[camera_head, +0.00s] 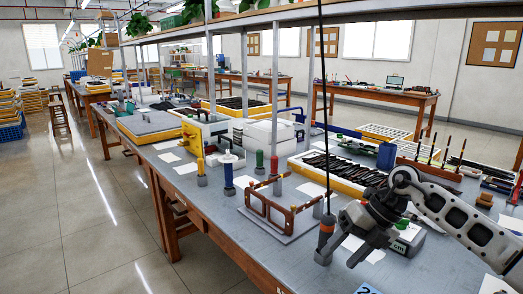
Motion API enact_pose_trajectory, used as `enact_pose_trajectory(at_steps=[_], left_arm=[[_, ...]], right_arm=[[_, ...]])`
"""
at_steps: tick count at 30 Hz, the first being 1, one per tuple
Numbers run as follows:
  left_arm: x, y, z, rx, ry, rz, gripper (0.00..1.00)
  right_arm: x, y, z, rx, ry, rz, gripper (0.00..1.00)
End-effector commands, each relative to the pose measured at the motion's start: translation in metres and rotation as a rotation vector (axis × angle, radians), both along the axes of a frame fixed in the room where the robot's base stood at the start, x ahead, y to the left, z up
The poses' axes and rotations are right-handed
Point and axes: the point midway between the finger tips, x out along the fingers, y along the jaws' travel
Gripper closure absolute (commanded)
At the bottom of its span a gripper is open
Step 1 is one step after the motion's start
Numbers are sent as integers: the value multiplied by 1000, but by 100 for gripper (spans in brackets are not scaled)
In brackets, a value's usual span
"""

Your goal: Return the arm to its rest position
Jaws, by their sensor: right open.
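My right arm comes in from the right edge, and its right gripper (341,254) hangs over the front right part of the workbench, pointing down and to the left. Its fingers are apart, and I see nothing held between them. A brown eyeglass frame (268,212) stands on a grey plate (284,236) to the left of the gripper, apart from it. A tool with an orange and dark end (326,230) hangs on a black cord just beside the gripper; whether they touch I cannot tell. My left gripper is not in view.
Left of the frame stand a blue post (228,176) and a yellow post (199,160). A yellow-edged tray of dark frames (345,176) lies behind. A box with green (406,238) is right beside the gripper. A shelf (290,15) spans overhead. The bench's front left is mostly clear.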

Motion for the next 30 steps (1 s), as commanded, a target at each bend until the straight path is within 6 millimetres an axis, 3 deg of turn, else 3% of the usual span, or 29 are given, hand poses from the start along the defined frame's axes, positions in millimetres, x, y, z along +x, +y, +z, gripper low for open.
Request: enact_pose_trajectory(at_steps=[1, 3, 6, 10, 14, 17, 20, 24, 27, 30], left_arm=[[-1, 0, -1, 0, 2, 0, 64], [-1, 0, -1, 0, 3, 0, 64], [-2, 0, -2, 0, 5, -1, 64], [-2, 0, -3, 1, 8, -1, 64], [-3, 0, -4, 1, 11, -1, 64], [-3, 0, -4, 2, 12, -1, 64], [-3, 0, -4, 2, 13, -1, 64], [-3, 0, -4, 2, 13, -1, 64], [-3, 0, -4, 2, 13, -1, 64], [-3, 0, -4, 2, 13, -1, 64]], right_arm=[[-13, 32, -14, 112, 12, 25, 43], [-32, 79, -24, 316, 25, 29, 43], [-62, 140, -20, 665, 66, -44, 43], [-84, 174, -1, 1066, 156, -283, 43], [-89, 163, 0, 1363, 288, -656, 43], [-94, 134, -22, 1498, 412, -1011, 43], [-111, 99, -64, 1536, 559, -1396, 43], [-161, 58, -129, 1446, 771, -1883, 43], [-199, 43, -161, 1341, 892, -2110, 43], [-227, 36, -178, 1257, 971, -2242, 43]])
